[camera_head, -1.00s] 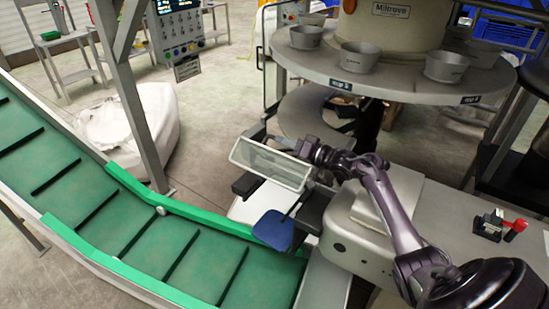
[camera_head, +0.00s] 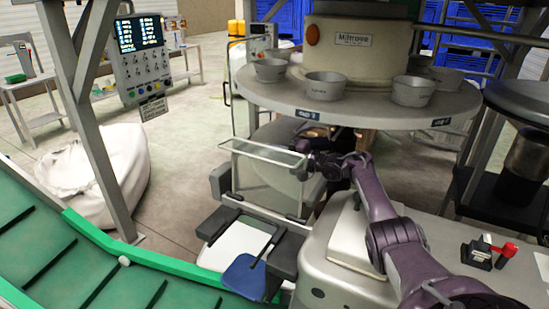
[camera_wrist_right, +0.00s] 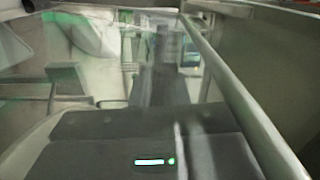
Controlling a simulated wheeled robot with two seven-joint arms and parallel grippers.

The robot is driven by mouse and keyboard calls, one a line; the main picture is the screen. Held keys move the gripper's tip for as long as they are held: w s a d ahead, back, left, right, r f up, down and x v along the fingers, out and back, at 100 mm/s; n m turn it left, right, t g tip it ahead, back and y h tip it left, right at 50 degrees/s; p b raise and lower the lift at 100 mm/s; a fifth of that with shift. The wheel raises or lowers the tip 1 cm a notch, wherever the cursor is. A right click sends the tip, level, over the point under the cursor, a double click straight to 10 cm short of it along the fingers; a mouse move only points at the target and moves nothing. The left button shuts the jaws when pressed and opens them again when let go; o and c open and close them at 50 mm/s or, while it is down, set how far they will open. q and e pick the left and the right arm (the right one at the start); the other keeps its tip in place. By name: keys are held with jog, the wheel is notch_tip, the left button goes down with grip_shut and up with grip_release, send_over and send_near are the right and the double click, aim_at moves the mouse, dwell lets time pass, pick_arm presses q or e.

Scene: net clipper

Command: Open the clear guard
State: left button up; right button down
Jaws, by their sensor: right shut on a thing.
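The clear guard (camera_head: 262,153) is a transparent panel in a pale frame, raised above the machine's pale work area and seen at a shallow, nearly flat angle in the head view. My right gripper (camera_head: 304,162) is shut on the guard at its right end, with my purple arm reaching in from the right. In the right wrist view, the guard's pale frame bar (camera_wrist_right: 238,98) runs diagonally on the right, and the clear panel lies across the view. The exact finger contact is blurred there. My left gripper is not in view.
A green conveyor (camera_head: 90,265) runs at the lower left. A round table (camera_head: 360,108) with several metal cups stands just behind the guard. A control panel (camera_head: 143,55) hangs at the upper left. A blue pad (camera_head: 243,277) sits below the guard.

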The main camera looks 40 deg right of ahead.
jog(key=shift+w+d+f+m, duration=0.2)
jog(key=shift+d+f+m, duration=0.1)
jog(key=shift+d+m, duration=0.15)
jog(key=c, duration=1.5)
grip_release()
jog(key=shift+o, duration=0.2)
jog(key=shift+s, duration=0.1)
jog(key=v, duration=0.7)
jog(key=shift+s+d, duration=0.2)
jog(key=shift+s, duration=0.1)
